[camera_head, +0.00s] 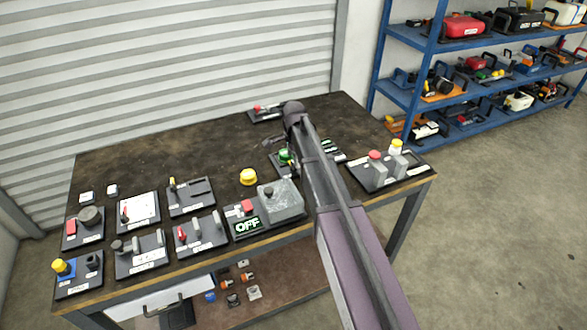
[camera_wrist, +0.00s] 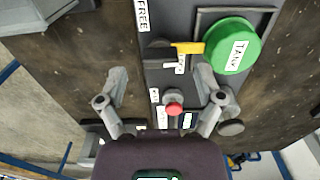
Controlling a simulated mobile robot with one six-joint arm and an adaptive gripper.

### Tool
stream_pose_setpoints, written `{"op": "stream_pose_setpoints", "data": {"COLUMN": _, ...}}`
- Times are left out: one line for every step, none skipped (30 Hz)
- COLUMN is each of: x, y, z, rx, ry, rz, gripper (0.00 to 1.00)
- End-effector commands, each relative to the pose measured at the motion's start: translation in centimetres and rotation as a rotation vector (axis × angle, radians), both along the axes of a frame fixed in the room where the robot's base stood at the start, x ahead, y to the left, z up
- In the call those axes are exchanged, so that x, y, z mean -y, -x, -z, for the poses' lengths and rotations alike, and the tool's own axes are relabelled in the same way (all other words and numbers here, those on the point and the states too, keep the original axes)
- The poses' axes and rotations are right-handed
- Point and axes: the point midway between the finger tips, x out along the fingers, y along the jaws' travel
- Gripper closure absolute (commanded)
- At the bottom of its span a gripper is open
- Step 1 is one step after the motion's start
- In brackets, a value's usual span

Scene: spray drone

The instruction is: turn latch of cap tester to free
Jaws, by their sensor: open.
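The cap tester is a dark panel (camera_wrist: 160,28) on the table; the wrist view shows it close up. It carries a round green cap (camera_wrist: 230,46) labelled TANK, a yellow-tipped latch (camera_wrist: 187,47), and a small red button (camera_wrist: 174,109). A FREE label (camera_wrist: 142,14) is at the panel's top left; the latch lies crosswise below it, its yellow end near the cap. My gripper (camera_wrist: 160,74) is open above the panel, its fingers on either side, apart from the latch. In the head view, the green cap (camera_head: 285,155) shows beside my arm, which hides part of the panel.
A dark table (camera_head: 130,158) holds several other panels. Left of the tester stand a yellow knob (camera_head: 248,176) and a panel with an OFF display (camera_head: 247,226). A panel with red and yellow buttons (camera_head: 376,178) lies to the right. A blue shelf (camera_head: 400,95) stands behind.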

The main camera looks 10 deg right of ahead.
Motion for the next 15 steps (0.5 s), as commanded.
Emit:
{"op": "stream_pose_setpoints", "data": {"x": 0.0, "y": 0.0, "z": 0.8, "rx": 0.0, "ry": 0.0, "rz": 0.0, "gripper": 0.14}}
{"op": "stream_pose_setpoints", "data": {"x": 0.0, "y": 0.0, "z": 1.0, "rx": 0.0, "ry": 0.0, "rz": 0.0, "gripper": 0.14}}
{"op": "stream_pose_setpoints", "data": {"x": 0.0, "y": 0.0, "z": 1.2, "rx": 0.0, "ry": 0.0, "rz": 0.0, "gripper": 0.14}}
{"op": "stream_pose_setpoints", "data": {"x": 0.0, "y": 0.0, "z": 1.4, "rx": 0.0, "ry": 0.0, "rz": 0.0, "gripper": 0.14}}
{"op": "stream_pose_setpoints", "data": {"x": 0.0, "y": 0.0, "z": 1.6, "rx": 0.0, "ry": 0.0, "rz": 0.0, "gripper": 0.14}}
{"op": "stream_pose_setpoints", "data": {"x": 0.0, "y": 0.0, "z": 1.8, "rx": 0.0, "ry": 0.0, "rz": 0.0, "gripper": 0.14}}
{"op": "stream_pose_setpoints", "data": {"x": 0.0, "y": 0.0, "z": 1.9, "rx": 0.0, "ry": 0.0, "rz": 0.0, "gripper": 0.14}}
{"op": "stream_pose_setpoints", "data": {"x": 0.0, "y": 0.0, "z": 2.0, "rx": 0.0, "ry": 0.0, "rz": 0.0, "gripper": 0.14}}
{"op": "stream_pose_setpoints", "data": {"x": 0.0, "y": 0.0, "z": 2.1, "rx": 0.0, "ry": 0.0, "rz": 0.0, "gripper": 0.14}}
{"op": "stream_pose_setpoints", "data": {"x": 0.0, "y": 0.0, "z": 2.2, "rx": 0.0, "ry": 0.0, "rz": 0.0, "gripper": 0.14}}
{"op": "stream_pose_setpoints", "data": {"x": 0.0, "y": 0.0, "z": 2.2, "rx": 0.0, "ry": 0.0, "rz": 0.0, "gripper": 0.14}}
{"op": "stream_pose_setpoints", "data": {"x": 0.0, "y": 0.0, "z": 2.3, "rx": 0.0, "ry": 0.0, "rz": 0.0, "gripper": 0.14}}
{"op": "stream_pose_setpoints", "data": {"x": 0.0, "y": 0.0, "z": 2.3, "rx": 0.0, "ry": 0.0, "rz": 0.0, "gripper": 0.14}}
{"op": "stream_pose_setpoints", "data": {"x": 0.0, "y": 0.0, "z": 2.3, "rx": 0.0, "ry": 0.0, "rz": 0.0, "gripper": 0.14}}
{"op": "stream_pose_setpoints", "data": {"x": 0.0, "y": 0.0, "z": 2.3, "rx": 0.0, "ry": 0.0, "rz": 0.0, "gripper": 0.14}}
